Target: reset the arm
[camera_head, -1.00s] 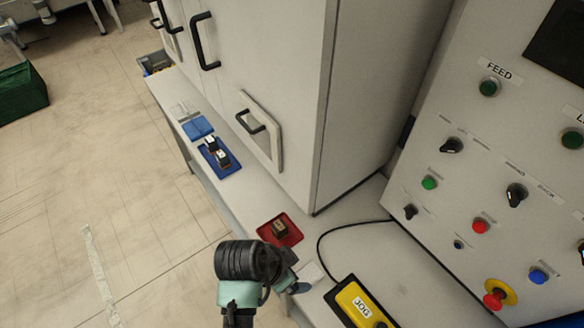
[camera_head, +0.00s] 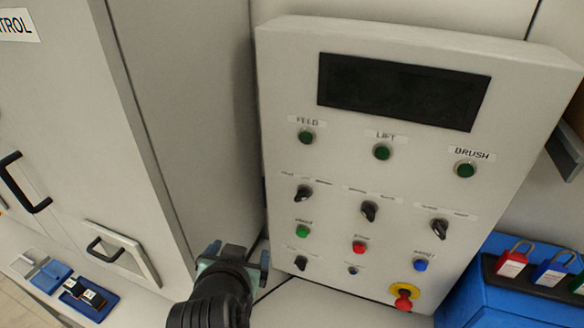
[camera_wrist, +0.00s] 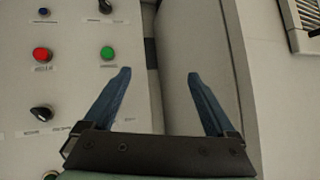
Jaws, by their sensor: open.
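My gripper (camera_head: 238,254) is at the bottom middle of the head view, in front of the gap between the grey cabinet (camera_head: 190,110) and the control panel (camera_head: 390,60). In the wrist view my gripper (camera_wrist: 160,78) shows two blue fingers spread wide apart with nothing between them. The left finger lies over the edge of the control panel (camera_wrist: 60,90); the right one is in front of a pale cabinet surface (camera_wrist: 185,50). Whether the fingertips touch anything cannot be told.
The panel carries green lamps, black knobs, coloured buttons and a red emergency stop (camera_head: 403,298). A blue box with padlocks (camera_head: 500,300) stands at the lower right. At the lower left are a blue tray (camera_head: 88,300) with dark parts and a cabinet handle (camera_head: 105,250).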

